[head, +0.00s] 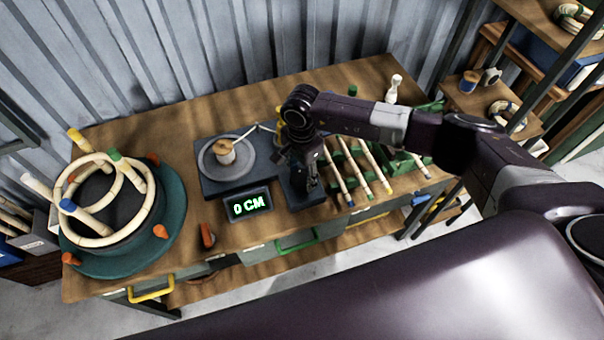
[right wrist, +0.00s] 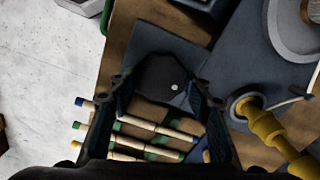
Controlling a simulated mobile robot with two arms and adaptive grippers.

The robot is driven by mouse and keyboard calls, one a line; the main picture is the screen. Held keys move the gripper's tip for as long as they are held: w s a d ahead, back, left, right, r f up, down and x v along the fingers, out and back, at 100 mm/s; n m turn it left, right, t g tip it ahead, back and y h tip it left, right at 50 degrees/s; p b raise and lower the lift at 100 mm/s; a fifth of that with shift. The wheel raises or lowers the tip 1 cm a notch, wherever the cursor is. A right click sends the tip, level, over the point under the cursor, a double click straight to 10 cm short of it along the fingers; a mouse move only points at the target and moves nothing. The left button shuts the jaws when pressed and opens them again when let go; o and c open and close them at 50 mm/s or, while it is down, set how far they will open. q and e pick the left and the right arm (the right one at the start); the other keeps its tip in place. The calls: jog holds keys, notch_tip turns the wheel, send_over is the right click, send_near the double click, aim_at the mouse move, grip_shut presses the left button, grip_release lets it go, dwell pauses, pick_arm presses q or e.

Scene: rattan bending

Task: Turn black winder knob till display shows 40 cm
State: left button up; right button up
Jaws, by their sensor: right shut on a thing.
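The display (head: 250,205) on the front of the winder base reads 0 CM in green. My right gripper (head: 308,178) reaches down over the right part of the winder (head: 212,184) and hides most of what is under it. In the right wrist view the black winder knob (right wrist: 168,76), with a small light dot on it, lies between the two fingers. My right gripper (right wrist: 163,95) is shut on this knob. A grey round plate with a spool (head: 224,151) sits on the winder's left part. My left gripper is not in view.
A ringed rattan form on a green round base (head: 174,205) stands at the left of the wooden bench (head: 180,120). Several rattan sticks (head: 377,173) lie in a green rack close to my right gripper. A yellow guide post (right wrist: 268,132) stands beside it. An orange clip (head: 207,236) lies near the front edge.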

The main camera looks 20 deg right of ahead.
jog(key=m+b, duration=0.2)
jog(key=shift+f+m, duration=0.2)
jog(key=shift+m, duration=0.2)
jog(key=m+b, duration=0.2)
jog(key=shift+m, duration=0.3)
jog(key=m+b, duration=0.3)
jog(key=shift+w+m, duration=0.1)
jog(key=shift+m, duration=0.2)
jog(key=m+b, duration=0.2)
jog(key=m, duration=0.1)
jog(key=shift+r+m, duration=0.1)
jog(key=shift+m, duration=0.3)
jog(key=m+b, duration=0.2)
jog(key=m, duration=0.2)
jog(key=shift+b, duration=0.4)
jog(key=shift+r+m+b, duration=0.2)
jog(key=shift+m+b, duration=0.6)
jog(key=shift+m, duration=1.4)
jog(key=o, duration=1.2)
jog(key=shift+c, duration=0.2)
